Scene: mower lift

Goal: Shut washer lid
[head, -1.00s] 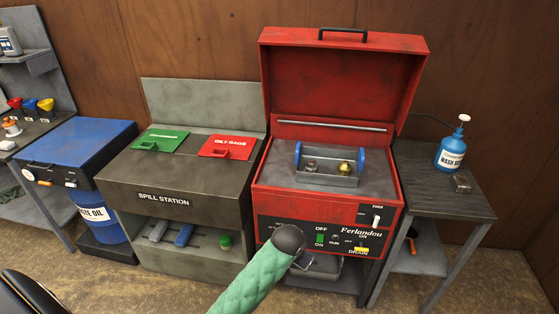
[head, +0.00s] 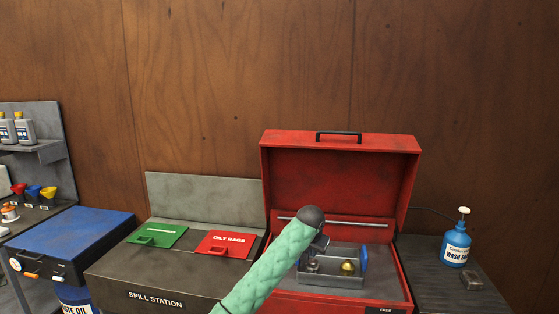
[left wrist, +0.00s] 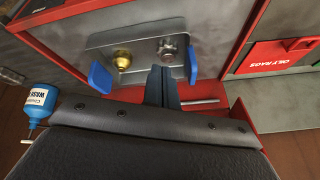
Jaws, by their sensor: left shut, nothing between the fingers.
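The red parts washer (head: 405,268) stands with its lid (head: 340,172) open and raised at the back. A black handle (head: 338,134) is on the lid's top edge. A grey tray (head: 330,280) with blue end handles sits in the washer basin, holding a brass part and a grey part. The tray also shows in the left wrist view (left wrist: 140,45). My left gripper (left wrist: 162,88) is shut and empty, seen pointing towards the tray's side there. In the head view my green-sleeved left arm covers the basin's left part and mostly hides the gripper (head: 320,243). My right gripper is not in view.
The spill station (head: 165,275) with a green lid and a red oily rags lid (head: 226,243) is left of the washer. A blue wash bottle (head: 455,247) stands on the side table (head: 430,275) at right. A wooden wall is behind the raised lid.

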